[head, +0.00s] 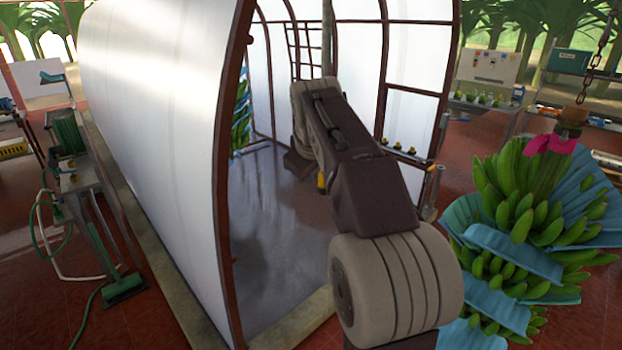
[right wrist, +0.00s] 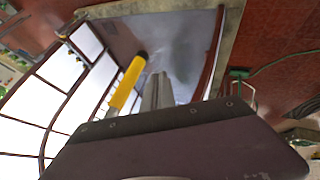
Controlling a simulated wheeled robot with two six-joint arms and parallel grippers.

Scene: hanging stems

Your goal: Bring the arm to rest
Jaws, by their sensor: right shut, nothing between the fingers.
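My right arm (head: 375,190) reaches from the lower middle of the head view up to the mouth of the white tunnel, then bends down. Its fingertips are hard to make out there. In the right wrist view my right gripper (right wrist: 157,82) shows as grey fingers, shut together with nothing between them. A yellow rod with a black tip (right wrist: 127,86) shows beside the fingers. A bit of yellow (head: 321,182) also shows by the wrist in the head view. My left gripper is not in view.
The tunnel (head: 160,110) has brown frame hoops and an open, glossy grey floor (head: 270,210). A banana bunch (head: 530,210) with blue sheets hangs from a chain at right. A cart with a green hose reel (head: 68,133) and a green broom (head: 124,290) stand at left.

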